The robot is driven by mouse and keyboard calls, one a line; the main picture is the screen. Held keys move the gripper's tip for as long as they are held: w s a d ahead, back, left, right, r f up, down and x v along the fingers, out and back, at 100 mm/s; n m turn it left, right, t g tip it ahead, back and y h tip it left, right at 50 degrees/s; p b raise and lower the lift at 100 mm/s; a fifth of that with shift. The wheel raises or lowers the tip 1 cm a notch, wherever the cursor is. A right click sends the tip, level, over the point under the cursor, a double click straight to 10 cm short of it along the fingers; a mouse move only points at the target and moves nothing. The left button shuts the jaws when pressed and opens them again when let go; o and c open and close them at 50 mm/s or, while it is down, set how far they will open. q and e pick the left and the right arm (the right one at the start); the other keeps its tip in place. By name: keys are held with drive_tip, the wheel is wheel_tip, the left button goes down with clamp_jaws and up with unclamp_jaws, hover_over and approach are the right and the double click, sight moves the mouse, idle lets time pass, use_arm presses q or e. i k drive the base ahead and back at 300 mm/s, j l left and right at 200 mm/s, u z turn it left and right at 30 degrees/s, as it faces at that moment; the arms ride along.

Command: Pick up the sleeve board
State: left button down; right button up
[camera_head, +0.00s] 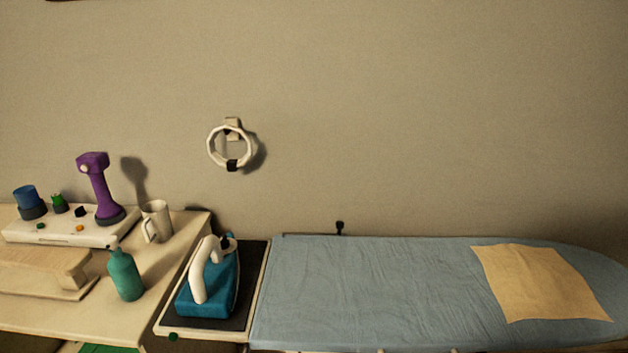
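A pale wooden piece that looks like the sleeve board (42,265) lies at the left edge of the head view, on the light table (165,290). It has a raised, padded-looking top over a flat base, and its left end is cut off by the picture edge. A teal bottle (125,276) stands just to its right. Neither of my grippers shows in this view.
Behind the board is a white tray (70,238) with a purple handheld tool (98,190) and a blue cup (30,200). A white mug (156,221) stands nearby. A teal iron (208,285) rests beside the blue ironing board (370,290), which bears a tan cloth (540,282).

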sight(52, 273)
drive_tip(key=u, duration=1.55)
drive_tip(key=i+j+u, duration=0.4)
drive_tip(key=j, duration=0.15)
